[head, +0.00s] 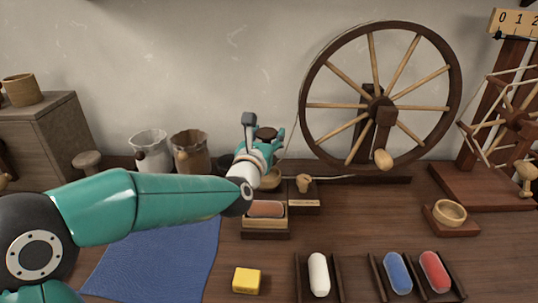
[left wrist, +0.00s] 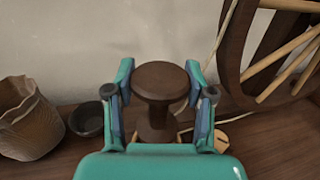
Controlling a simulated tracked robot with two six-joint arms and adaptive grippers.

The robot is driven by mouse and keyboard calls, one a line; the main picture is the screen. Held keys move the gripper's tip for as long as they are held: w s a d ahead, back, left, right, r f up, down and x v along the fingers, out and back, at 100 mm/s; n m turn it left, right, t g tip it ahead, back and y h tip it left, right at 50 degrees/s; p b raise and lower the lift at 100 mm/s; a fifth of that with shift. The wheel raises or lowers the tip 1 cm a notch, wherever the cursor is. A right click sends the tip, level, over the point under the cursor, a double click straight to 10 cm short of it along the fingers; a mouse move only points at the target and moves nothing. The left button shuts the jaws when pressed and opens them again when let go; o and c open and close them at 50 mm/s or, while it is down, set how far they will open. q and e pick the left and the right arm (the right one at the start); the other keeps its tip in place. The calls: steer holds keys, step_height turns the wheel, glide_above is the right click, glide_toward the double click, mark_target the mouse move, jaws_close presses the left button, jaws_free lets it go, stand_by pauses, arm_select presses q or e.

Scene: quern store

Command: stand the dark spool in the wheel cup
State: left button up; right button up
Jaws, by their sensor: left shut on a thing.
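The dark spool (left wrist: 160,82) is upright between the two fingers of my left gripper (left wrist: 160,105) in the left wrist view, its wide round top facing the camera. In the head view the spool's dark top (head: 266,133) shows just above my left gripper (head: 264,148), which is shut on it above the back of the table. A round, light wooden cup (head: 450,212) on a dark block stands at the right, in front of the big spinning wheel (head: 381,98); it looks empty. The spool is well to the left of this cup. My right gripper is not in view.
Yellow block (head: 247,281), white roll (head: 318,274), blue roll (head: 398,272) and red roll (head: 435,271) lie in front. Sacks (head: 190,152) stand behind the arm.

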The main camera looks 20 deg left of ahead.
arm_select(q)
step_height(320, 180, down, 5)
steer(key=shift+r+b, duration=0.2)
steer(key=shift+b, duration=0.2)
steer(key=shift+f+b, duration=0.25)
steer(key=shift+b, duration=0.25)
steer(key=o, duration=1.2)
